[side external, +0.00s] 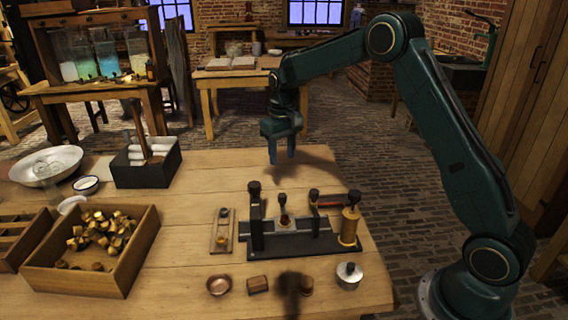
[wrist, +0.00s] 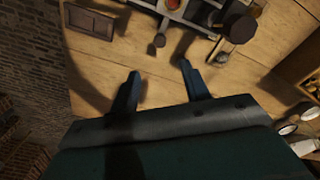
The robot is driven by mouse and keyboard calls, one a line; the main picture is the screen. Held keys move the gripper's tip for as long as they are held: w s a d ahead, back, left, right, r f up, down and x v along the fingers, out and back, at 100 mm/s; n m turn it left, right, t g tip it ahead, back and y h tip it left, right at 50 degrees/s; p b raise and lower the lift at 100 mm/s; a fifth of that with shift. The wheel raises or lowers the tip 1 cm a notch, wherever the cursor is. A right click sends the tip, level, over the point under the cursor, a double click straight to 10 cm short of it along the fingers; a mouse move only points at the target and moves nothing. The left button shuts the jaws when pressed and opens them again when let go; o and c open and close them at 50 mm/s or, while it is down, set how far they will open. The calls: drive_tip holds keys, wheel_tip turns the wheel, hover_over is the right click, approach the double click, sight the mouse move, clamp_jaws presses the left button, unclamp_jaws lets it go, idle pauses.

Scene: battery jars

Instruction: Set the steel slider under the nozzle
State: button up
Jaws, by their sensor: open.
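A dark press-like fixture (side external: 300,248) stands on the wooden table. A grey steel piece (side external: 312,224), which looks like the slider, lies along its middle between the upright posts. A small dark-topped part with a reddish body (side external: 283,212) stands at the middle; I cannot tell for sure whether it is the nozzle. A brass cylinder (side external: 349,226) stands at the fixture's right end. My gripper (side external: 282,158) is open and empty, high above and behind the fixture. In the wrist view, my gripper's open fingers (wrist: 157,86) are apart over bare table, with part of the fixture (wrist: 205,14) at the top edge.
A crate of brass pieces (side external: 135,262) is at the left, with a black box of white rolls (side external: 147,174) behind it. A small wooden tray (side external: 222,236) is left of the fixture. A copper bowl (side external: 219,285), wooden block (side external: 258,285) and lidded pot (side external: 349,276) stand in front.

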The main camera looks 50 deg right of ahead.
sight(282, 195)
drive_tip(key=shift+f, duration=0.15)
wheel_tip(282, 195, down, 14)
drive_tip(key=shift+r, duration=0.25)
idle(0.4)
clamp_jaws()
